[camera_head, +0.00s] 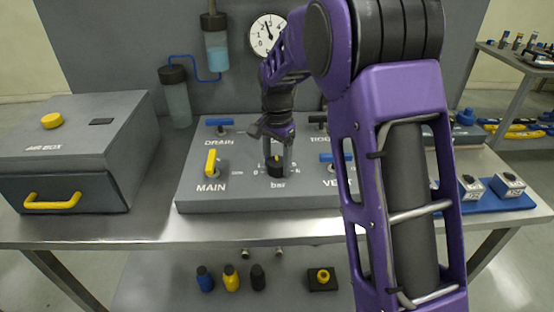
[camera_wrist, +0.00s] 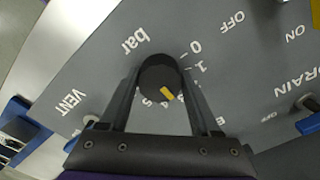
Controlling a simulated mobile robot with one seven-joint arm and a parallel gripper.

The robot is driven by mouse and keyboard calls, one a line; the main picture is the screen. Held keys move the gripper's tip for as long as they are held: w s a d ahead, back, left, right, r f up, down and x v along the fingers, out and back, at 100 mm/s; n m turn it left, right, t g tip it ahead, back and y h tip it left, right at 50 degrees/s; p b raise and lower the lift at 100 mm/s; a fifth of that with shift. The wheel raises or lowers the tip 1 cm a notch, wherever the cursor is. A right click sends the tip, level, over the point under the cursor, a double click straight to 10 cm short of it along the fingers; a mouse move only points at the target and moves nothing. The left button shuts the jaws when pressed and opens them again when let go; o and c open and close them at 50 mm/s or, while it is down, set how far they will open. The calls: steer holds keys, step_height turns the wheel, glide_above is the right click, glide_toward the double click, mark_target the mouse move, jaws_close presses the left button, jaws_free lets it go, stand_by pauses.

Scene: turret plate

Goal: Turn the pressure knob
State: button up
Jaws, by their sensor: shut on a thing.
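The pressure knob (camera_wrist: 158,76) is a round black knob with a yellow pointer mark, set in a grey panel and labelled "bar". In the wrist view the yellow mark points down and to the right, toward the middle or higher numbers of the scale. My gripper (camera_wrist: 160,82) has one finger on each side of the knob and is shut on it. In the head view my gripper (camera_head: 277,168) reaches down onto the knob (camera_head: 276,172) at the panel's middle. Part of the scale is hidden by the fingers.
The panel (camera_head: 225,200) also bears a yellow MAIN lever (camera_head: 211,162), a blue DRAIN lever (camera_head: 219,122) and a blue VENT lever (camera_head: 333,158). A grey box (camera_head: 90,150) with a yellow handle stands at left. A round gauge (camera_head: 266,35) hangs behind.

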mark_target(278, 161)
stand_by(0.3)
steer(key=o, duration=1.4)
step_height(278, 161, up, 18)
steer(key=shift+f+p, duration=0.25)
steer(key=shift+p, duration=0.8)
